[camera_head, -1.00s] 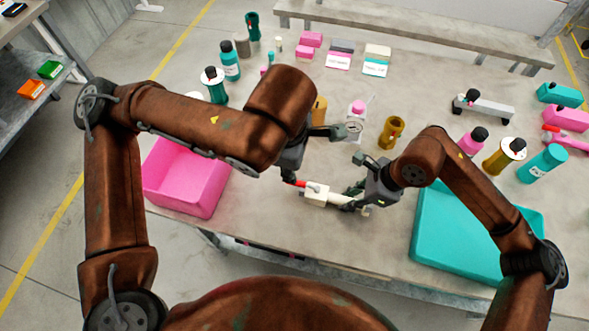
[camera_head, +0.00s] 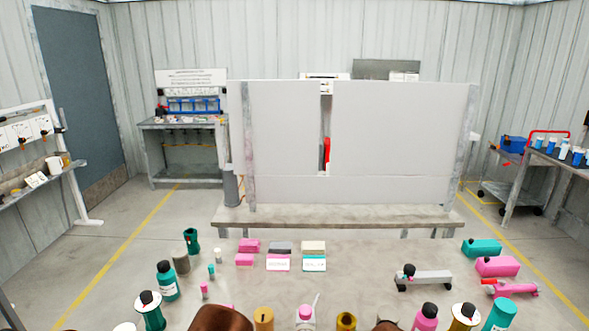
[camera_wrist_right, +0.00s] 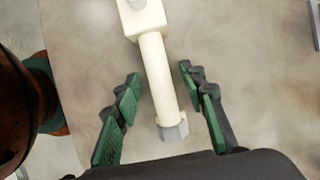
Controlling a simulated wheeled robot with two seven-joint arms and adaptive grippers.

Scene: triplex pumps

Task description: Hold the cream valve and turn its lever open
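The cream valve (camera_wrist_right: 160,85) shows in the right wrist view, with its boxy body at the top and a straight pipe running down to a grey hexagonal end. My right gripper (camera_wrist_right: 159,74) is open, its green-padded fingers on either side of the pipe. A gap shows between the pipe and each finger. The red lever is outside the right wrist view. The head view looks out across the room, so the valve and both grippers are out of it. My left gripper shows in neither current view.
In the head view, bottles such as a teal one (camera_head: 167,281) and small pink and cream blocks (camera_head: 313,247) stand on the table. A grey bracket (camera_head: 424,279) lies at the right. A bench (camera_head: 340,217) and white panel (camera_head: 400,140) stand behind.

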